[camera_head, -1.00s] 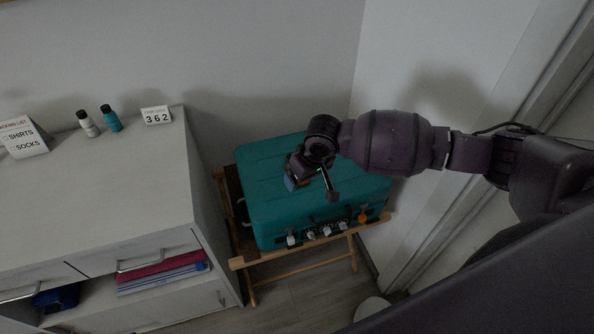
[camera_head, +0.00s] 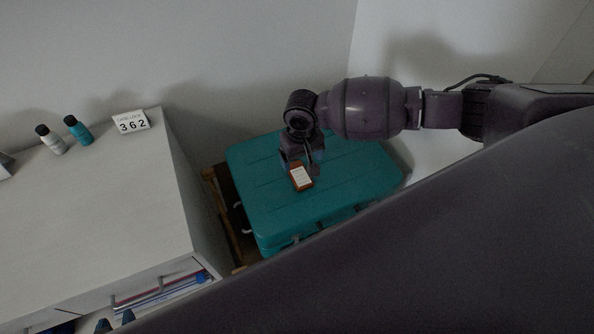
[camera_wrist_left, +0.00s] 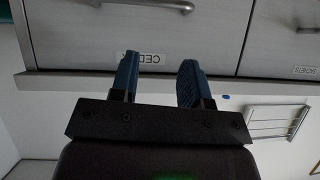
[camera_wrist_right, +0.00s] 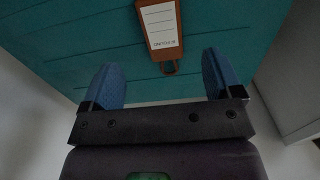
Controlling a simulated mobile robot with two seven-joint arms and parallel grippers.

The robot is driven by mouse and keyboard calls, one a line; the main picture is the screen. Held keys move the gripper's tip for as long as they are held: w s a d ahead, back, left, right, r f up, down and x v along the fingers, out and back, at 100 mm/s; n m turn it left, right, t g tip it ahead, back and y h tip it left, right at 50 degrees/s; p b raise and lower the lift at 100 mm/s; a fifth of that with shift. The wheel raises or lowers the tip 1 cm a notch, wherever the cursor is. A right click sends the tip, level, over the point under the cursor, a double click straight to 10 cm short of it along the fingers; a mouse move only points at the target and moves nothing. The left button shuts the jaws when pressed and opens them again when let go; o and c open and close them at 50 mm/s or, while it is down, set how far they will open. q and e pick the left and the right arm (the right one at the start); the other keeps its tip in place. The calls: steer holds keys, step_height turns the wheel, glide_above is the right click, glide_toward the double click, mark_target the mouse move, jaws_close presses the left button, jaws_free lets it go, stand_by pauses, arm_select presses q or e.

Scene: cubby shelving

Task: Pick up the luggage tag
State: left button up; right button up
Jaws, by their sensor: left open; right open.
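The luggage tag (camera_head: 301,178) is a brown-orange holder with a white printed card. It lies on top of the teal suitcase (camera_head: 345,205). In the right wrist view the tag (camera_wrist_right: 160,24) lies ahead of my right gripper (camera_wrist_right: 161,80), roughly midway between the spread blue fingers, with its loop end nearest them. The fingers are open and empty. In the head view my right gripper (camera_head: 303,163) is over the suitcase, right at the tag.
The white cabinet (camera_head: 95,215) stands left of the suitcase, with two small bottles (camera_head: 62,137) and a 362 sign (camera_head: 131,122) on top. The left wrist view shows a drawer labelled CEDAR (camera_wrist_left: 143,59). A wall is behind the suitcase.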

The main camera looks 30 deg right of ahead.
mark_target(300, 175)
step_height(300, 175, down, 2)
steer(key=shift+f, duration=0.5)
step_height(300, 175, down, 5)
steer(key=shift+w+a+r+b, duration=0.1)
steer(key=shift+w+a+b, duration=0.05)
steer(key=shift+b, duration=0.3)
arm_select(q)
steer(key=shift+w+f, duration=0.2)
steer(key=shift+f, duration=0.35)
arm_select(e)
steer(key=c, duration=0.7)
arm_select(q)
steer(key=shift+s+f, duration=0.15)
steer(key=shift+s, duration=0.15)
arm_select(e)
steer(key=c, duration=0.3)
